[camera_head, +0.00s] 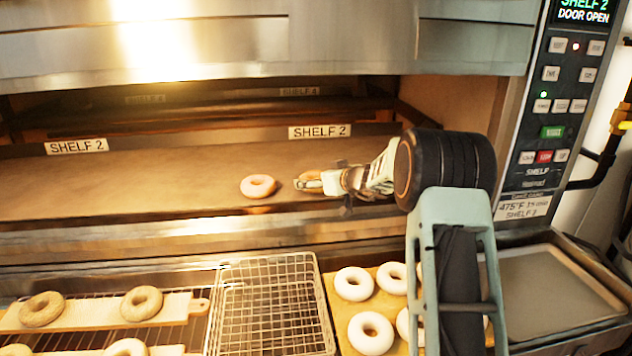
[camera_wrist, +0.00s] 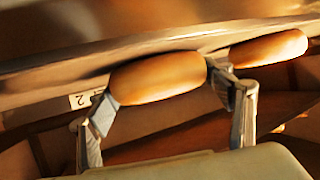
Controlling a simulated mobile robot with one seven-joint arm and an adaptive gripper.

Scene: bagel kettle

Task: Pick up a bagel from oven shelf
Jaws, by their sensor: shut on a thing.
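My gripper (camera_head: 308,182) reaches in from the right over oven shelf 2 (camera_head: 160,178). In the wrist view its two fingers (camera_wrist: 158,90) are closed on either side of a golden-brown bagel (camera_wrist: 158,77). In the head view the held bagel is mostly hidden behind the fingers, with only a bit of it showing. A second bagel (camera_head: 258,186) lies on the shelf just left of my gripper. It also shows in the wrist view (camera_wrist: 270,49) to the right of the held one. I cannot tell whether the held bagel touches the shelf.
Below the oven mouth are an empty wire basket (camera_head: 270,305), a wooden board with pale bagels (camera_head: 371,333), and boards with seeded bagels (camera_head: 41,309). An empty tray (camera_head: 545,290) is at the right. The control panel (camera_head: 565,100) reads "DOOR OPEN". The shelf's left side is clear.

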